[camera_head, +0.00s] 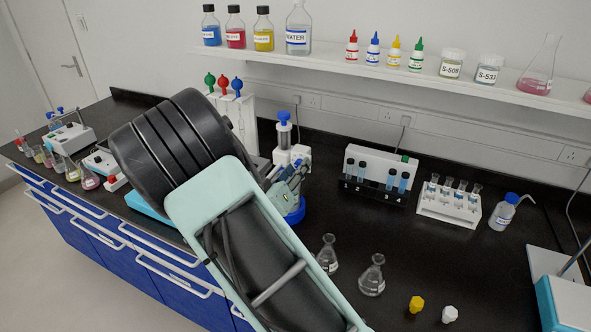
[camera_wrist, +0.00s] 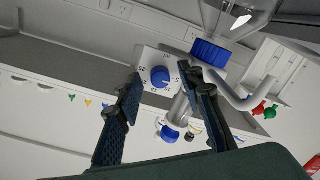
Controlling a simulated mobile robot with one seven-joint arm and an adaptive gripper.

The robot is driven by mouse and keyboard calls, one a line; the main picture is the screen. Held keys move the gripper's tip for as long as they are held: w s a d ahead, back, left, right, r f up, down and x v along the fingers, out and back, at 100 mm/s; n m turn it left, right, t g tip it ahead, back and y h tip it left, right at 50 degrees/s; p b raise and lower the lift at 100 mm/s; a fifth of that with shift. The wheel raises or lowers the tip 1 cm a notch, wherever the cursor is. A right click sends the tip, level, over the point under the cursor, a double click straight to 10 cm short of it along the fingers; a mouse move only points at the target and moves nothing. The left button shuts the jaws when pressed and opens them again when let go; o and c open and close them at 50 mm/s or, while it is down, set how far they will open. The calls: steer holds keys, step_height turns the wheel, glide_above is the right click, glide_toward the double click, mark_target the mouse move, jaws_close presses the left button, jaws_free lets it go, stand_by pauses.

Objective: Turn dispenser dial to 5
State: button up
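The dispenser dial (camera_wrist: 160,77) is a round blue knob on a white plate with numbers around it, seen in the wrist view. Its exact setting is too small to read surely. A blue collar (camera_wrist: 210,53) and clear glass of the dispenser show beside the plate. My gripper (camera_wrist: 168,92) is open, its two dark fingers apart on either side of the dial in the picture, with nothing between them; contact cannot be told. In the head view the blue-topped dispenser (camera_head: 284,133) stands behind my arm, near my gripper (camera_head: 287,186), and the dial is hidden.
A white tube rack (camera_head: 449,203), a numbered device (camera_head: 379,170) and a wash bottle (camera_head: 503,213) sit farther right. A shelf (camera_head: 400,72) with bottles runs above. The black bench is clear between them.

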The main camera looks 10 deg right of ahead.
steer(key=v, duration=1.2)
steer(key=shift+w+f, duration=0.1)
